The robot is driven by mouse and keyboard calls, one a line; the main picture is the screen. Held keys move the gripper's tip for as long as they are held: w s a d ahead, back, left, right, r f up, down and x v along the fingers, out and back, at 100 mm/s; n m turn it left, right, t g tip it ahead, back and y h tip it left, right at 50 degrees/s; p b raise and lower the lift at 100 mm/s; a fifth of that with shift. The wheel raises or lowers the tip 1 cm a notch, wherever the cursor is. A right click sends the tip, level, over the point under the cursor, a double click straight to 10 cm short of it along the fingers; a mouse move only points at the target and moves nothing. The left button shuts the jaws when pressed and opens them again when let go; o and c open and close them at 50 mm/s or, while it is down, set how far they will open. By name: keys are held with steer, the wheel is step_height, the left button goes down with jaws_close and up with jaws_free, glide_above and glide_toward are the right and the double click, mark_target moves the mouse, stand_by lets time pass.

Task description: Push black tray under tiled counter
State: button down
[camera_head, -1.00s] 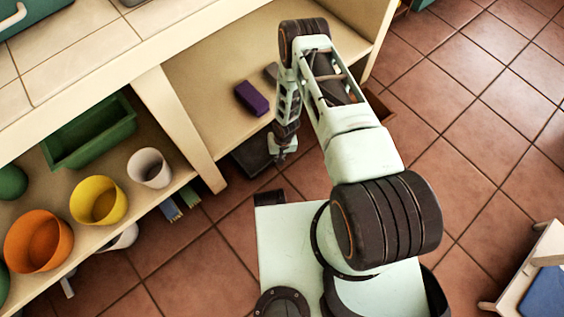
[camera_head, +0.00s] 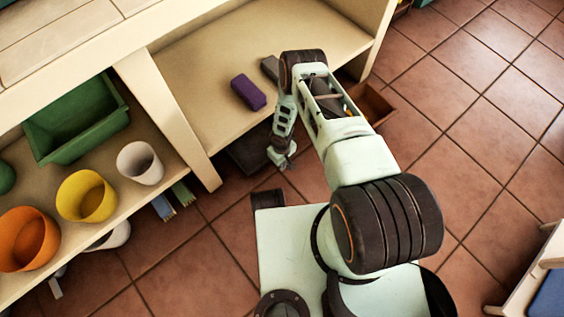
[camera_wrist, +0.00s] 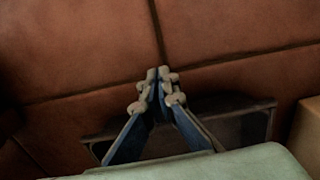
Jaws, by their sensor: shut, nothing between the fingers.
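The black tray (camera_head: 249,157) lies on the floor at the front edge of the counter's lower shelf. Part of it shows beyond the shelf edge, and the rest is hidden below the shelf. The tray also shows in the wrist view (camera_wrist: 243,126), behind and to the right of my fingers. The tiled counter (camera_head: 68,43) runs along the upper left. My gripper (camera_head: 281,160) points down beside the tray's right end. In the wrist view my gripper (camera_wrist: 158,78) has its fingertips together with nothing between them. Whether it touches the tray cannot be told.
A purple block (camera_head: 248,92) lies on the shelf above the tray. A green bin (camera_head: 75,122), a white cup (camera_head: 140,162), a yellow cup (camera_head: 86,196) and an orange cup (camera_head: 27,239) stand on the left shelf. A brown box (camera_head: 372,103) is on the floor behind my arm. The right-hand floor is mostly clear.

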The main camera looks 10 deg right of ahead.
steer(key=shift+w+a+r+b, duration=0.15)
steer(key=shift+w+a+b, duration=0.15)
steer(key=shift+w+a, duration=0.4)
steer(key=shift+w+a+r+b, duration=0.1)
steer(key=shift+w+a+b, duration=0.25)
steer(key=shift+w, duration=0.6)
steer(key=shift+w+a, duration=0.1)
steer(key=shift+a, duration=0.05)
